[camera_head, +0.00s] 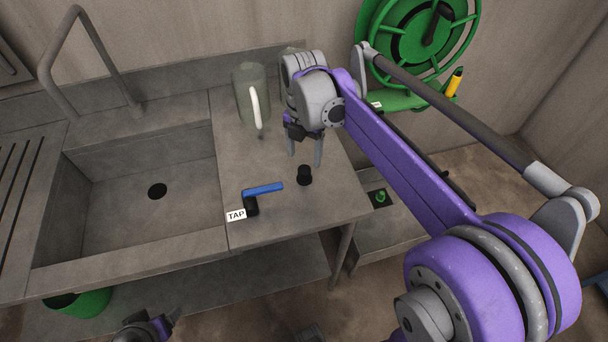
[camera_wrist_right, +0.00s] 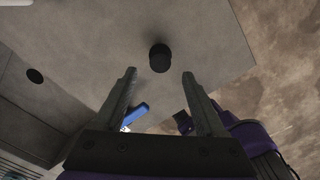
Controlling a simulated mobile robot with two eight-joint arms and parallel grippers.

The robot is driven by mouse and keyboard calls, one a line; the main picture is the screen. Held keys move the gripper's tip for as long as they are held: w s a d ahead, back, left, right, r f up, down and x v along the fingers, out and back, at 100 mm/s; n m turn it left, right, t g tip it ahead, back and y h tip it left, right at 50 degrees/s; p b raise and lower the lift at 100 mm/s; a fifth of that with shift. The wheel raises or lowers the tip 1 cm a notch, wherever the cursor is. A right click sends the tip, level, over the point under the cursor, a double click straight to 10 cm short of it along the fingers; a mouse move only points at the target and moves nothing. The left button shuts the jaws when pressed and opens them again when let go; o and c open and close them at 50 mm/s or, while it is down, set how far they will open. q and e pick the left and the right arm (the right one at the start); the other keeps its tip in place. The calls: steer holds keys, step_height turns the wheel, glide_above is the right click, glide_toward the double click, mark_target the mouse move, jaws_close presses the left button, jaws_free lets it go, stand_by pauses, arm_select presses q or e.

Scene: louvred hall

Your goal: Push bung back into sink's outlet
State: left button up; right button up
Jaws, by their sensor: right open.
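The bung (camera_head: 304,176) is a short black cylinder standing on the counter to the right of the sink; it also shows in the right wrist view (camera_wrist_right: 160,58). My right gripper (camera_head: 305,160) is above the counter, just behind the bung. Its two fingers are apart and nothing is between them; in the wrist view the bung appears just beyond the fingertips (camera_wrist_right: 159,75). The sink (camera_head: 120,220) is a grey basin with a dark round outlet (camera_head: 157,191) in its floor, also seen in the wrist view (camera_wrist_right: 34,75). My left gripper (camera_head: 168,318) is partly cut off at the bottom edge; its jaws are unclear.
A grey-green jug (camera_head: 246,92) stands at the counter's back. A green hose reel (camera_head: 418,40) hangs on the wall. A green bucket (camera_head: 92,302) is below the sink.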

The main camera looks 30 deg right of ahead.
mark_target(304, 169)
step_height(304, 169, down, 8)
steer(key=b, duration=0.4)
steer(key=shift+r, duration=0.1)
stand_by(0.4)
jaws_close()
stand_by(1.2)
